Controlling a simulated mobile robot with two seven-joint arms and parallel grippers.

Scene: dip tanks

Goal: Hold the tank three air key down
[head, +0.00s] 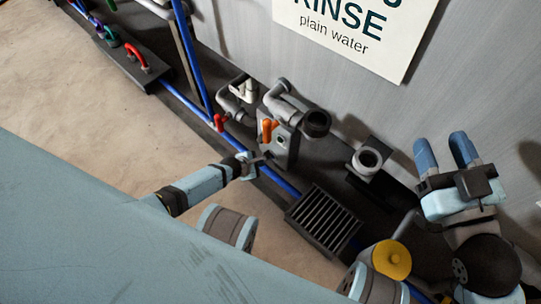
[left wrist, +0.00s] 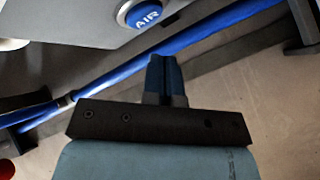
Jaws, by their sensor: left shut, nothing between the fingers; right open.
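A round blue key marked AIR (left wrist: 141,13) sits on the underside edge of a grey housing (left wrist: 70,22) at the top of the left wrist view. No tank number shows on it. My left gripper (left wrist: 163,62) is shut and empty, its fingertips below and to the right of the key, with a visible gap. In the head view my left gripper (head: 257,162) is just below and left of a grey box (head: 285,148) with an orange lever; I cannot make out the key there. My right gripper (head: 446,148) is open and empty, at the right beside the grey wall.
A blue pipe (head: 185,99) runs along the wall's foot, with a red valve handle (head: 219,122). A black grate (head: 323,220), a grey pipe outlet (head: 368,160) and a yellow disc (head: 391,259) are nearby. A RINSE sign (head: 350,30) hangs above. Floor at left is clear.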

